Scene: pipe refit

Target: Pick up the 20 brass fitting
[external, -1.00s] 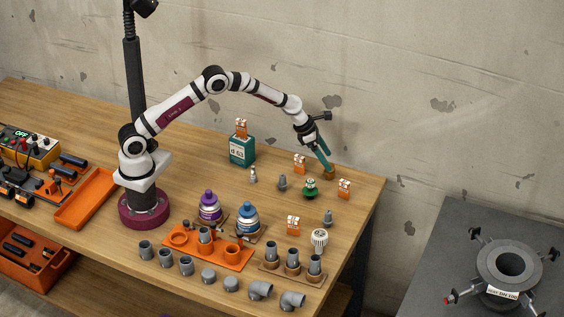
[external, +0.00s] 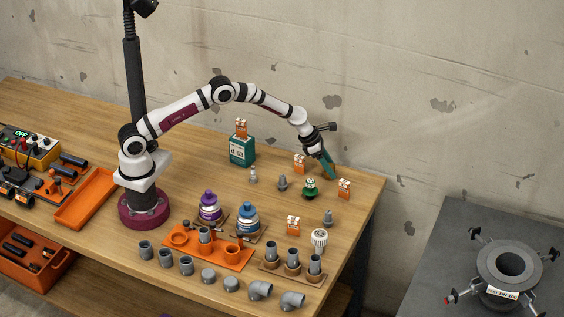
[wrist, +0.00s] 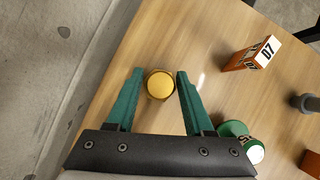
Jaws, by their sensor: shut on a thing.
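The brass fitting (wrist: 160,85) shows in the wrist view as a round, yellow-brown piece between the tips of the two teal fingers. My gripper (wrist: 158,80) is shut on it, with one finger on each side. In the external view my gripper (external: 328,170) points down at the far right part of the bench, and its fingers hide most or all of the fitting. I cannot tell whether the fitting is clear of the wood. No size mark is readable on it.
An orange tag block marked 07 (wrist: 252,54) stands to the right in the wrist view. A green-and-white fitting (wrist: 237,138) is close beside the right finger. Grey fittings (external: 282,184) stand nearby. The bench edge and wall lie just beyond the gripper.

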